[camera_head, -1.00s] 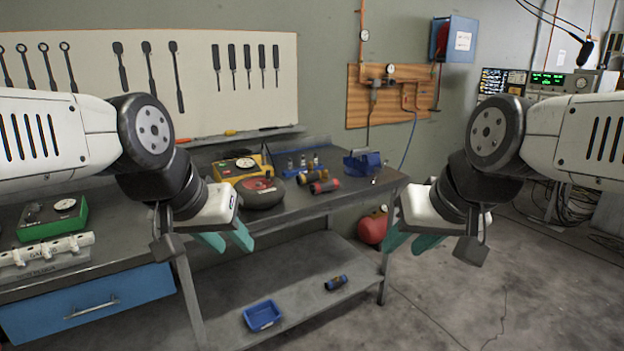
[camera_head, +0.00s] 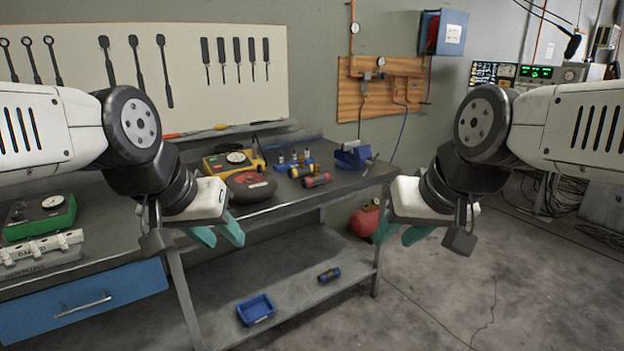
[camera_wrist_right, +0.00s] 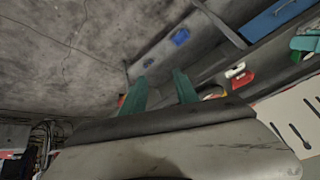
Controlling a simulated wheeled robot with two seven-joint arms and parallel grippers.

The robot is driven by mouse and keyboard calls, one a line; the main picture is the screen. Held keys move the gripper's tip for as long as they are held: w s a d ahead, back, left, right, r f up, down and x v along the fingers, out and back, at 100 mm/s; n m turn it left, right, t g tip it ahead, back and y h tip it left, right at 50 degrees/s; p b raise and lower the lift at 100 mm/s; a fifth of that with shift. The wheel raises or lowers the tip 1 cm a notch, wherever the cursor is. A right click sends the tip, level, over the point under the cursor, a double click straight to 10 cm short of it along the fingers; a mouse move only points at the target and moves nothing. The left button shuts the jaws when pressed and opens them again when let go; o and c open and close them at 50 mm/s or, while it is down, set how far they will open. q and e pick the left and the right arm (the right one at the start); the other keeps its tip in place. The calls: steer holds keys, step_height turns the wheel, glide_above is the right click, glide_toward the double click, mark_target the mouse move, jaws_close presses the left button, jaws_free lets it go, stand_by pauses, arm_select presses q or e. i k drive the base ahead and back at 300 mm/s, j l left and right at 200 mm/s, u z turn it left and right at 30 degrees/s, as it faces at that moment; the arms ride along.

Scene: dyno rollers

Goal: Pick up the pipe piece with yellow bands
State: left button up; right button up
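A short dark pipe piece with yellow-orange bands (camera_head: 301,171) lies on the workbench (camera_head: 285,205), behind a similar piece with red ends (camera_head: 316,180). My left gripper (camera_head: 217,237) is open and empty, in front of the bench and left of both pieces in the head view. My right gripper (camera_head: 401,236) is open and empty, to their right near the bench's right end. Its two green fingers stand apart in the right wrist view (camera_wrist_right: 160,92). Neither gripper touches a pipe piece.
A black round object (camera_head: 250,186), a yellow gauge box (camera_head: 229,161) and a blue vise-like tool (camera_head: 352,156) stand around the pieces. The lower shelf (camera_head: 290,283) holds a blue tray (camera_head: 255,310) and a blue-banded pipe piece (camera_head: 329,275). The floor at right is clear.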

mark_target(292, 173)
steer(key=i+u, duration=0.1)
steer(key=i, duration=0.55)
steer(key=i+u, duration=0.15)
steer(key=i, duration=0.5)
steer(key=i+l+u, duration=0.1)
steer(key=i, duration=0.55)
